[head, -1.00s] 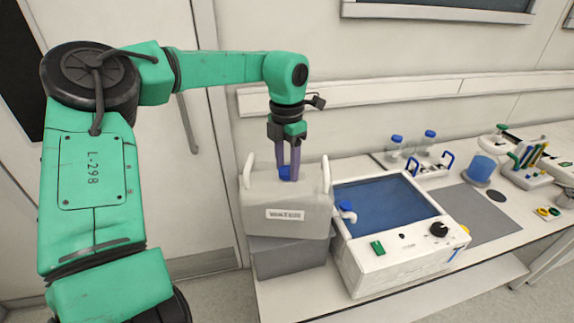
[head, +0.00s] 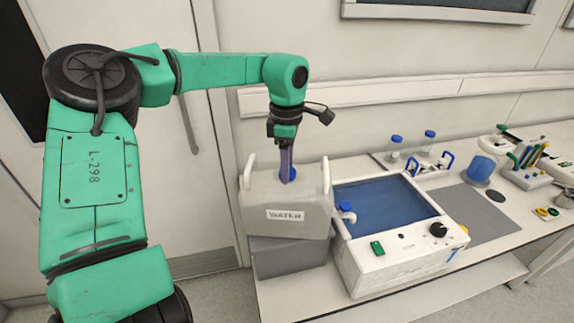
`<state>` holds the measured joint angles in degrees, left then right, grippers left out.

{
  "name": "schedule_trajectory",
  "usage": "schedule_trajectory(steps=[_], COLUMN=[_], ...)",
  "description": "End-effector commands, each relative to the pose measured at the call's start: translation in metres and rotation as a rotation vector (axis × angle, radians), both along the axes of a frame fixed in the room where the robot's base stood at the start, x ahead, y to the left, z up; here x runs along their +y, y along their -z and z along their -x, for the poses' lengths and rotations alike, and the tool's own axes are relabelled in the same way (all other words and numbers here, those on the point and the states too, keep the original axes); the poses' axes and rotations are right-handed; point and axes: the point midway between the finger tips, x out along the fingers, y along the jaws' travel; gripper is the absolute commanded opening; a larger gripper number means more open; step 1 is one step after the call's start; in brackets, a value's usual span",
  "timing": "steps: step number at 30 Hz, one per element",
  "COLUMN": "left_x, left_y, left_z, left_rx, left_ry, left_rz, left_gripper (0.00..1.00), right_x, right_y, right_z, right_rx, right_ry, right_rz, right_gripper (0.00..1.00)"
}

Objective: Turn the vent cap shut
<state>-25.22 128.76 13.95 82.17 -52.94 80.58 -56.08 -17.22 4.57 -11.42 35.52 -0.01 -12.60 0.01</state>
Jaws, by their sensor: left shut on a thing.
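The vent cap (head: 293,175) is a small blue cap on top of a grey container (head: 260,225) labelled WATER. My left gripper (head: 287,177) comes down on it from above and is shut on it. Its purple fingers now line up almost one behind the other, so the near finger hides much of the cap. The cap sits on the container top, between the two upright handles. My right gripper is not in view.
The container stands on a darker grey block (head: 290,257) at the bench's left end. To its right is a white water bath (head: 390,262) with a blue basin, a spout and a black knob. Bottles in a tray (head: 432,170), a blue cup (head: 481,168) and a rack (head: 530,176) stand farther right.

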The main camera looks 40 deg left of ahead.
Motion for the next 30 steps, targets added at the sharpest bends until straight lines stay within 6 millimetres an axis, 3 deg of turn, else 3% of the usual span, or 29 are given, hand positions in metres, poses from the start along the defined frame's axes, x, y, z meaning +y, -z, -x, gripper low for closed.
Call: schedule_trajectory(steps=[21,22,23,24,30], left_x=[0.0000,0.0000,0.0000,0.0000,0.0001], left_y=[-0.0003,-0.0003,-0.0003,-0.0003,-0.0002], left_z=[-0.0001,-0.0001,-0.0001,-0.0002,-0.0002], left_rx=[-0.001,-0.001,-0.001,-0.001,-0.001], left_ry=[0.081,0.081,0.081,0.081,0.081], left_rz=[0.000,0.000,0.000,0.000,0.000], left_gripper=[0.00,0.63,0.74,0.82,0.82], right_x=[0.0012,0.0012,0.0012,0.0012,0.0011], right_y=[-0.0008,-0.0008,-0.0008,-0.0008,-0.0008], right_z=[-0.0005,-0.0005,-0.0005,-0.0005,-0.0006], right_rx=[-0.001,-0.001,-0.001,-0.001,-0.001], right_ry=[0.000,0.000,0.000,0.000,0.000], right_rz=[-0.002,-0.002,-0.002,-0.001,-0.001], right_gripper=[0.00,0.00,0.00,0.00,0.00])
